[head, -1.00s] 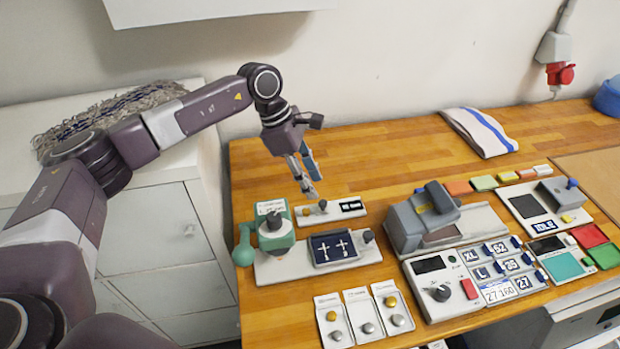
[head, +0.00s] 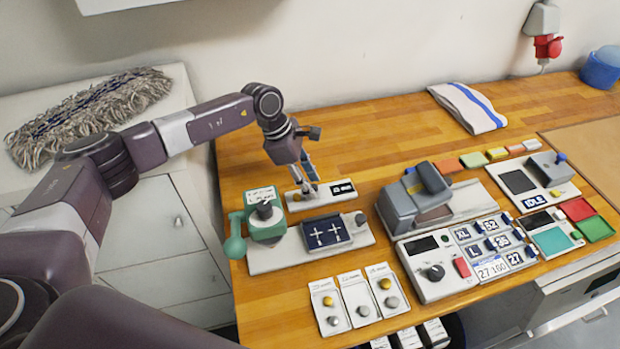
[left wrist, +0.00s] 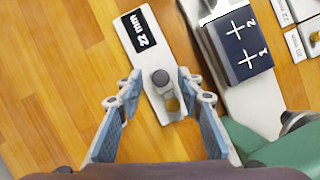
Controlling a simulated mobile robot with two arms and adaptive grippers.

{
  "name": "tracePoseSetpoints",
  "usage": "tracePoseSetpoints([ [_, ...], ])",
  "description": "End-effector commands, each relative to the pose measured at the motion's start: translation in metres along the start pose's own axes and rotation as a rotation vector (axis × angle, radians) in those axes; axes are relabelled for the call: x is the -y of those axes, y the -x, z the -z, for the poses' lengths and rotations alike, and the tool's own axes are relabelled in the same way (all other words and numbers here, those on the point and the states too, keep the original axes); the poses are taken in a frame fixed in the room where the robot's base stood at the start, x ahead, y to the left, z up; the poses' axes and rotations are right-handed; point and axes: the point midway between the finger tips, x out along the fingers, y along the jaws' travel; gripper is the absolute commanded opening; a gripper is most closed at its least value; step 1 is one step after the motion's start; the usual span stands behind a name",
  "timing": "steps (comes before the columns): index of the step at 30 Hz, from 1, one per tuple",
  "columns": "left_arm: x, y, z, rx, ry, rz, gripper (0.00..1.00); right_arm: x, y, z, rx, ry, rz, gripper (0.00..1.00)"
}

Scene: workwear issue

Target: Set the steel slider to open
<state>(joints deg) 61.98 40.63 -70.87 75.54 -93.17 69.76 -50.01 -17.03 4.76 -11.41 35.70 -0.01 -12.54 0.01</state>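A pale plate (head: 328,190) with a black "22 mm" label lies at the back left of the wooden bench. In the left wrist view the plate (left wrist: 150,62) carries a round grey steel-looking knob (left wrist: 160,77), with a small brass part (left wrist: 172,104) beside it. I take this knob to be the steel slider. My left gripper (head: 308,188) is down at the plate, its fingers partly covering the knob in the head view. In the left wrist view the gripper (left wrist: 160,90) is open, one finger on each side of the knob, with gaps visible. My right gripper is out of view.
A green-and-grey press (head: 266,222) with a navy tray (head: 326,232) stands just in front of the plate. A grey machine (head: 412,205) stands to the right. Three knob panels (head: 357,297) lie at the front. Bench behind the plate is clear.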

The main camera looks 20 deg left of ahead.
Motion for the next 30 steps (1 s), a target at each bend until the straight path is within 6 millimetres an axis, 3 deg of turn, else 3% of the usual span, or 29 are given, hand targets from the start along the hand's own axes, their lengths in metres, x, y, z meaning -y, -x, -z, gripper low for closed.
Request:
tracePoseSetpoints([
  [7,0.000,-0.001,0.000,0.000,0.000,0.000,0.34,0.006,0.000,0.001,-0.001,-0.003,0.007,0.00],
  [16,0.000,-0.001,0.000,0.000,0.000,0.000,0.01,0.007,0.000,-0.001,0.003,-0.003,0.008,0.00],
  [26,-0.001,-0.001,0.000,0.000,0.000,-0.001,0.00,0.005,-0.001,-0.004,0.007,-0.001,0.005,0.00],
  [30,-0.004,-0.006,-0.005,0.002,-0.001,-0.002,0.00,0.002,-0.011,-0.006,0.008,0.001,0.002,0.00],
])
